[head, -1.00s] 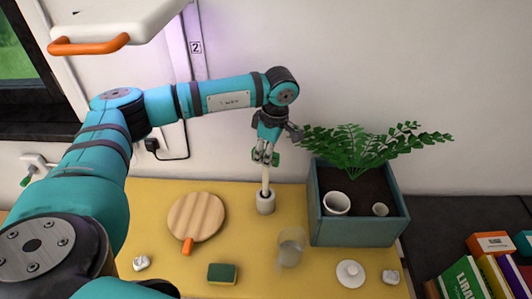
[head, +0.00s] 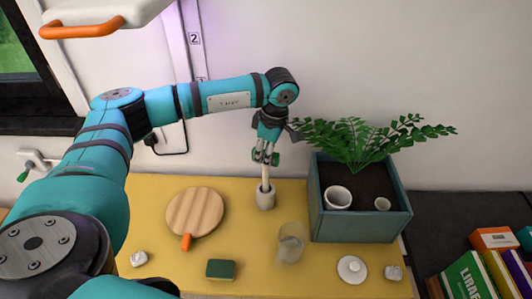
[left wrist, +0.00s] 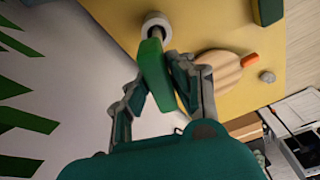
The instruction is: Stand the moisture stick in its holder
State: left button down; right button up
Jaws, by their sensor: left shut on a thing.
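The moisture stick (head: 265,175) is a pale thin rod with a green top, which shows large in the left wrist view (left wrist: 156,76). My left gripper (head: 265,157) is shut on that green top and holds the stick about upright. The holder (head: 265,199) is a small light-grey cup on the yellow table, directly below the gripper. The stick's lower end reaches the holder's dark mouth; how deep it sits is hidden. The holder's round rim also shows in the left wrist view (left wrist: 156,24), beyond the green top. My right gripper is not in view.
A planter box (head: 360,226) with a fern and pots stands close right of the holder. A clear glass (head: 291,243) is in front, a round wooden board (head: 194,212) to the left. A sponge (head: 221,270) and white lid (head: 351,269) lie near the front.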

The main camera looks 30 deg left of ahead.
pick_arm(q)
jog(key=shift+f+b, duration=1.1)
jog(key=shift+f, duration=0.45)
jog(key=c, duration=1.1)
grip_release()
jog(key=o, duration=0.6)
jog(key=shift+r, duration=0.1)
jog(key=shift+r+p, duration=2.6)
jog(key=shift+r, duration=1.85)
